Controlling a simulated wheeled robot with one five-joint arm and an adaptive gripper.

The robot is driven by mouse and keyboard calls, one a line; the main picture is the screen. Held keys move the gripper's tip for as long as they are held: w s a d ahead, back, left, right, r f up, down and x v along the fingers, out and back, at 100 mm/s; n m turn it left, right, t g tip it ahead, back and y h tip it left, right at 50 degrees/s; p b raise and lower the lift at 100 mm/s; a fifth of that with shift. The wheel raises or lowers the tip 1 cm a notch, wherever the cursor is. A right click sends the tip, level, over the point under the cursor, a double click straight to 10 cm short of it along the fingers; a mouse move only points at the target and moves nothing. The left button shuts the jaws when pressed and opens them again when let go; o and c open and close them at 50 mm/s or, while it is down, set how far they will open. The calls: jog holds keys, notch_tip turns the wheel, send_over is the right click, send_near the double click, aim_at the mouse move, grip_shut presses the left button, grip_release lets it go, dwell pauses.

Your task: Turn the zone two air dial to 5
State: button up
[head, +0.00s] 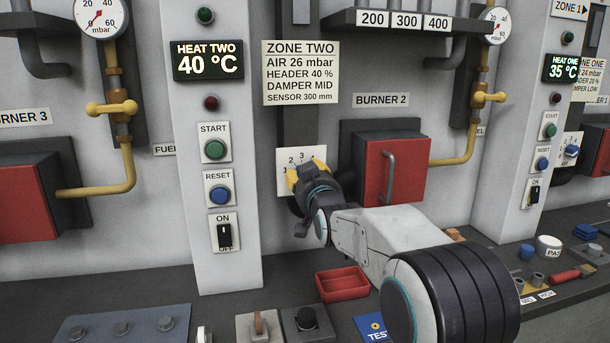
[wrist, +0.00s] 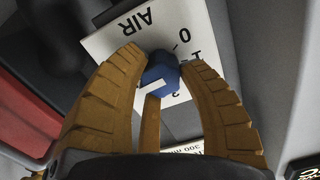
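The zone two air dial is a blue knob (wrist: 160,73) with a white pointer mark, on a white plate (wrist: 112,45) lettered AIR. In the wrist view the pointer runs toward the lower left; the number there is hidden by a finger. The figures 0, 1 and 2 show on the right of the plate. My gripper (head: 302,178) has yellow fingers, which close around the knob from both sides and seem to touch it. In the head view the plate (head: 316,155) shows 2 and 3 at its top, and my gripper hides the knob.
The ZONE TWO card (head: 300,73) reads AIR 26 mbar. The red burner door (head: 393,168) with its handle is close to the right of my gripper. A red tray (head: 342,285) lies on the desk below. The control column (head: 215,150) stands to the left.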

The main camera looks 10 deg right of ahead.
jog(key=shift+r, duration=0.25)
jog(key=c, duration=0.5)
jog(key=shift+b, duration=0.3)
jog(key=shift+n+b, duration=0.3)
jog(key=shift+r, duration=0.2)
jog(key=shift+c, duration=0.2)
jog(key=o, duration=1.2)
jog(key=shift+f, duration=0.2)
jog(key=shift+s, duration=0.1)
